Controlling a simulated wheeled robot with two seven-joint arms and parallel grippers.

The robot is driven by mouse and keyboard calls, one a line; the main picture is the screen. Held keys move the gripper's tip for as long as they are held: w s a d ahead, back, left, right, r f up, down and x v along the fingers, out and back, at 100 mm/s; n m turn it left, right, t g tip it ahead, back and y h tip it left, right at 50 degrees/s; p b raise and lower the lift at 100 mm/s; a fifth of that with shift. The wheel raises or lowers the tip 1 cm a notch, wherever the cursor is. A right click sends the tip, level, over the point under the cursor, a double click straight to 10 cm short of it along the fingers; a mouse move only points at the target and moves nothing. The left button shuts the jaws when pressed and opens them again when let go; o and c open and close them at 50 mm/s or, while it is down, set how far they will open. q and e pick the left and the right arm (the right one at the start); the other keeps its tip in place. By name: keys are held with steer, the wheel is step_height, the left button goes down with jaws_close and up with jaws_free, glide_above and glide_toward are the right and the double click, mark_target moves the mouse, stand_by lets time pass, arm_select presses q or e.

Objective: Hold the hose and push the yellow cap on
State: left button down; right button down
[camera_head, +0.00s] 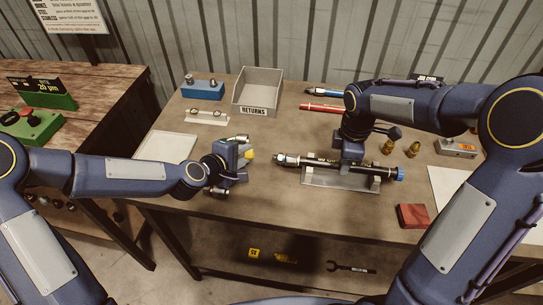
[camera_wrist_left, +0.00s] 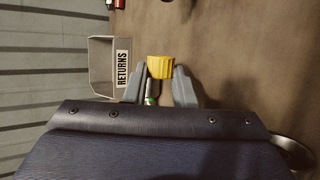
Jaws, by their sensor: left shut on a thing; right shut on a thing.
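The yellow cap (camera_head: 250,155) is at the tips of my left gripper (camera_head: 243,157), facing the hose's left end. In the left wrist view the cap (camera_wrist_left: 160,66) sits between the two grey fingers (camera_wrist_left: 160,78), which are shut on it. The black hose (camera_head: 326,165) lies level along a pale stand (camera_head: 340,181), with a metal fitting at its left end and a blue piece at its right end. My right gripper (camera_head: 350,160) is shut on the hose from above and hides its middle. A clear gap separates the cap from the hose's metal end.
A grey RETURNS bin (camera_head: 258,92) and a blue block (camera_head: 203,90) stand at the back. Red (camera_head: 323,107) and blue-ended hoses lie behind my right gripper. Brass fittings (camera_head: 388,147) and a red block (camera_head: 413,216) are at the right. The bench front between the arms is clear.

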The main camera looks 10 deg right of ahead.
arm_select(q)
steer(key=shift+s+d, duration=0.2)
steer(key=shift+d, duration=0.45)
steer(key=shift+s+d, duration=0.25)
steer(key=shift+d, duration=0.35)
steer(key=shift+s+d, duration=0.2)
steer(key=shift+d, duration=0.45)
steer(key=shift+s+d, duration=0.1)
steer(key=shift+d, duration=0.25)
steer(key=shift+s+d, duration=0.1)
steer(key=shift+d, duration=0.2)
steer(key=shift+s+d, duration=0.25)
steer(key=shift+d, duration=0.4)
steer(key=shift+d, duration=0.15)
steer(key=c, duration=1.2)
jaws_free()
steer(key=shift+o, duration=0.4)
